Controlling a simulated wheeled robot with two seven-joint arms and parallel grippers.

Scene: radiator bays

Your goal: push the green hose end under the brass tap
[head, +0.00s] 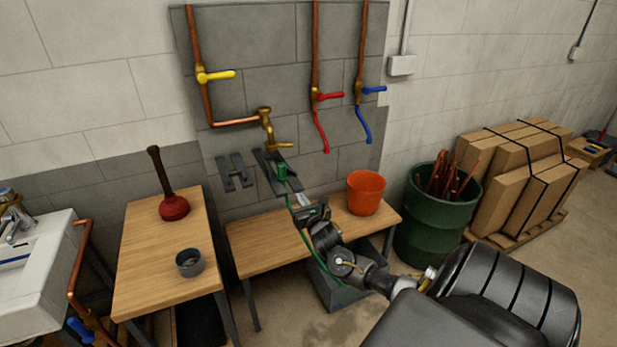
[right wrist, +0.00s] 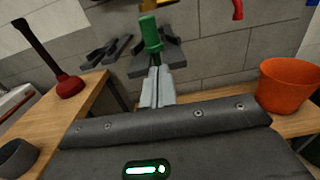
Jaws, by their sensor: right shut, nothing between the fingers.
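The brass tap (head: 266,122) is on the grey wall panel, with a short handle or spout pointing right. The green hose end (head: 282,170) stands roughly upright at a dark grey wall bracket (head: 268,177), a little below the tap in the head view. It also shows in the right wrist view (right wrist: 151,34), just beyond my fingertips. I cannot tell whether it is exactly below the outlet. My right gripper (head: 303,202) is shut and empty, just below the hose end; its closed fingers show in the right wrist view (right wrist: 156,82). I cannot tell whether they touch. My left gripper is out of view.
An orange bucket (head: 365,193) stands on the bench (head: 262,238) to the right of my gripper. A second bracket (head: 235,173) is to the left. The green hose hangs toward a grey bin (head: 340,292) below. A plunger (head: 174,208) and grey cup (head: 189,263) stand on the left table.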

